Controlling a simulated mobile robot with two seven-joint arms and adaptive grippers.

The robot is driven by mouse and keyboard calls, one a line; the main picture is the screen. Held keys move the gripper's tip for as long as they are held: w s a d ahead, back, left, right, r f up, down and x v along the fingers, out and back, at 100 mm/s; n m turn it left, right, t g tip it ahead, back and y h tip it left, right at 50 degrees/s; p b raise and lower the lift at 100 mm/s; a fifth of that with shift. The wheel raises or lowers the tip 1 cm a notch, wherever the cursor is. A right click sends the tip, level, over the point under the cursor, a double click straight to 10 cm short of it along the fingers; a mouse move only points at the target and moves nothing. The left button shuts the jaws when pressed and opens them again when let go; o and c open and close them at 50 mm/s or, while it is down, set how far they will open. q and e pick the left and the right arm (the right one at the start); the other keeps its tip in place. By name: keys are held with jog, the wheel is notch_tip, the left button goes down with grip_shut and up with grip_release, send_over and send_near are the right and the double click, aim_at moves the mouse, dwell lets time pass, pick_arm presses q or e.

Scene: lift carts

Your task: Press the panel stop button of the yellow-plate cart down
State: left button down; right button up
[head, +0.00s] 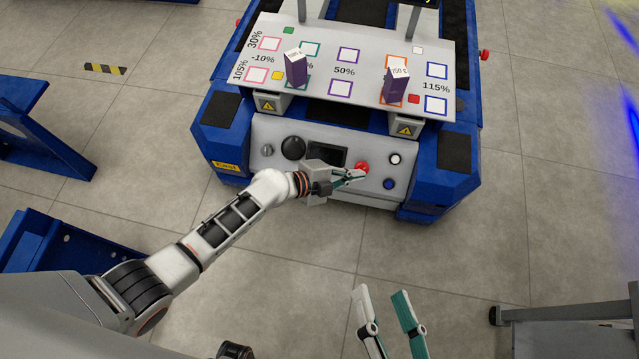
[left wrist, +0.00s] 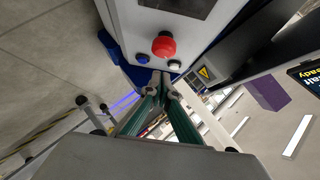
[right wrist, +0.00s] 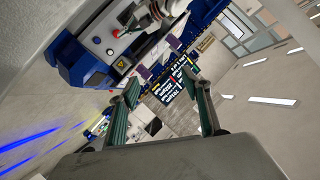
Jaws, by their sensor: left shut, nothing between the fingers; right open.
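The blue cart has a small yellow plate (head: 227,166) at its lower left corner. Its grey front panel (head: 325,180) carries a round red stop button (head: 362,167), which also shows in the left wrist view (left wrist: 163,45). My left gripper (head: 360,175) is shut and empty, its tips right by the red button in the head view and partly over its lower edge. In the left wrist view the tips appear a little apart from the button; I cannot tell if they touch. My right gripper (head: 381,294) is open and empty, low over the floor, away from the cart.
The panel also has a black knob (head: 293,148), a white button (head: 395,159) and a blue button (head: 389,184). Two purple boxes (head: 296,68) (head: 396,85) stand on the marked top plate (head: 345,60). Blue frames stand at left, a grey table (head: 570,314) at lower right.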

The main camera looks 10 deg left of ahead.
pick_arm(q)
jog(key=p+v, duration=0.2)
jog(key=v, duration=0.8)
jog(key=shift+s, duration=0.35)
pick_arm(e)
jog(key=d+n, duration=0.2)
jog(key=n, duration=0.1)
jog(key=shift+w+g, duration=0.1)
jog(key=shift+g, duration=0.2)
pick_arm(q)
jog(key=shift+a+r, duration=0.1)
